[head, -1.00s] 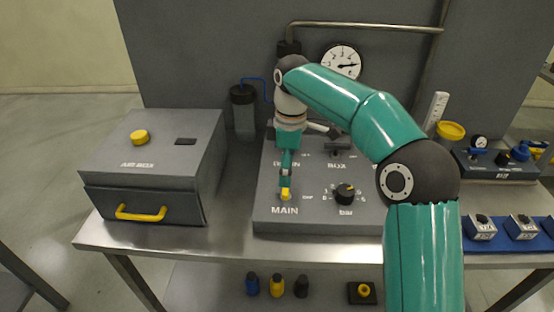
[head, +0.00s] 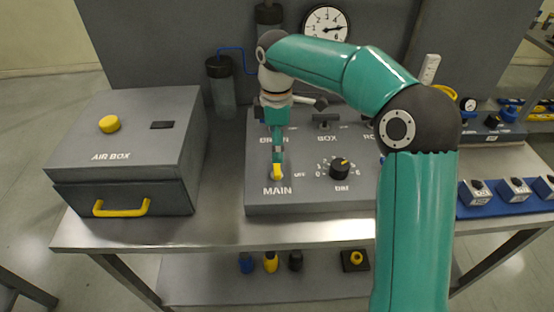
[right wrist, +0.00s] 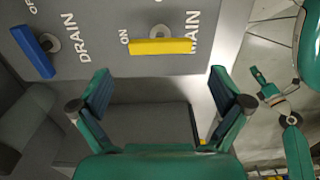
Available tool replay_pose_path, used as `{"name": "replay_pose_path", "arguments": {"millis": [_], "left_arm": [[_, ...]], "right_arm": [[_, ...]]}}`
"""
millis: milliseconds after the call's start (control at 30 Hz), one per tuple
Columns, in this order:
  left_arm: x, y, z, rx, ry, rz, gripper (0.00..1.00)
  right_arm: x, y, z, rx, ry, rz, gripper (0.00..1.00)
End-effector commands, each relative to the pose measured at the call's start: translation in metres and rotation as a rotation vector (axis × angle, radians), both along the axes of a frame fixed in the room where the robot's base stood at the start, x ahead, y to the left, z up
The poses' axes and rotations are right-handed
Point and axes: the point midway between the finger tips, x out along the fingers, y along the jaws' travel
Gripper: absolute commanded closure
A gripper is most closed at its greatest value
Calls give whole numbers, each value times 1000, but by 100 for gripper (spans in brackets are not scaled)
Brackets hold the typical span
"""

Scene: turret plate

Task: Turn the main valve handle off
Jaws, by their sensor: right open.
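The main valve handle is a yellow bar (right wrist: 160,46) in the right wrist view, between the ON label and the MAIN lettering. In the head view its yellow end (head: 277,171) shows just above MAIN, and the gripper covers part of it. My right gripper (right wrist: 162,88) is open, its two teal fingers spread wide. In the right wrist view the handle lies ahead of the fingertips, with nothing between the fingers. In the head view the gripper (head: 278,155) points down over the handle. Small teal arm parts at the right wrist view's right edge may include my left gripper; its state is unclear.
The blue drain handle (right wrist: 34,52) is close by. The panel (head: 310,208) also has a bar knob (head: 340,168) right of MAIN and a BOX valve (head: 326,121) behind. The air box (head: 120,165) stands to the left. Bare steel table (head: 215,225) lies in front.

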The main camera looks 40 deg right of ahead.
Motion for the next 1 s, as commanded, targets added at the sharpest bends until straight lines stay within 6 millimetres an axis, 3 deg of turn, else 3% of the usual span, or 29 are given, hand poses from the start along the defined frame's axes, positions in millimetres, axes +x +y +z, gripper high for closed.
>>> {"name": "replay_pose_path", "arguments": {"millis": [100,300,733,1000], "left_arm": [[0,0,0,0,0,0,60],[0,0,1,0,0,0,60],[0,0,1,0,-1,0,60],[0,0,1,0,0,0,60]], "right_arm": [[-1,0,-24,0,4,0,0],[0,0,-50,-1,3,2,0],[1,2,-59,-1,-1,3,0],[1,2,-59,1,1,5,43]]}}
